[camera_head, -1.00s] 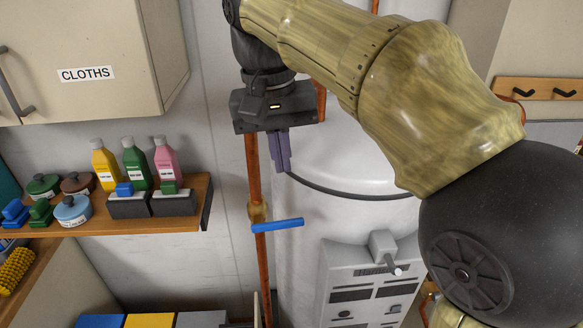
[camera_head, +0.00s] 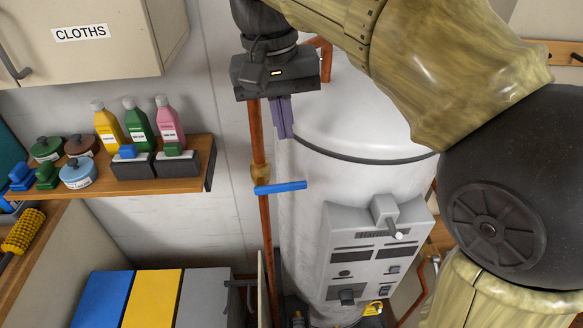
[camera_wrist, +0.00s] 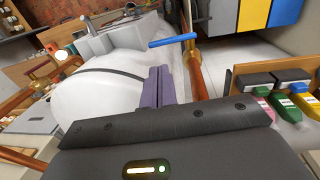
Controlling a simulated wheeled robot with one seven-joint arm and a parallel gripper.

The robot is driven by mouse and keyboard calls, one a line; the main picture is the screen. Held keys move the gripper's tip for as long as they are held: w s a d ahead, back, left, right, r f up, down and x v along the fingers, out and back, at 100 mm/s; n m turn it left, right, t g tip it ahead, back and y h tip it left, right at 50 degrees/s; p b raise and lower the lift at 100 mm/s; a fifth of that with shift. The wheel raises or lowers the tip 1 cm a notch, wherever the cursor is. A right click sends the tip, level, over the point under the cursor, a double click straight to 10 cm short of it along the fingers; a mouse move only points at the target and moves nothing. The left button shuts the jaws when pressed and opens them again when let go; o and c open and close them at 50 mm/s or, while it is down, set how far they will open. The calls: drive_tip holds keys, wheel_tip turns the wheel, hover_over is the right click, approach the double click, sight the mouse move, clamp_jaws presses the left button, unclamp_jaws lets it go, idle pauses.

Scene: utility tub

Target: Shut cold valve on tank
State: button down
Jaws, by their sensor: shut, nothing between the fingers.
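The blue lever (camera_head: 281,187) of the valve sits on a brass body (camera_head: 260,172) on the vertical copper pipe (camera_head: 265,225). The lever points right, across the pipe, toward the white tank (camera_head: 365,125). In the wrist view the blue lever (camera_wrist: 173,40) lies beyond the fingertips, beside the copper pipe (camera_wrist: 196,75). My gripper (camera_head: 282,135) has purple fingers and hangs above the lever, just right of the pipe. In the wrist view the fingers (camera_wrist: 158,70) are together with nothing between them, apart from the lever.
A grey control panel (camera_head: 358,255) with a projecting handle is on the tank's front. A wooden shelf (camera_head: 150,184) with several bottles and tubs stands left of the pipe. Blue, yellow and grey bins (camera_head: 152,300) are below. The cloths cabinet (camera_head: 100,45) hangs at upper left.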

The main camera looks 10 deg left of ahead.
sight(293, 182)
drive_tip(key=f, duration=0.3)
drive_tip(key=f+p, duration=0.1)
drive_tip(key=f, duration=0.2)
drive_tip(key=d+f, duration=0.1)
drive_tip(key=f, duration=0.3)
drive_tip(key=shift+w, duration=0.15)
drive_tip(key=shift+f, duration=0.15)
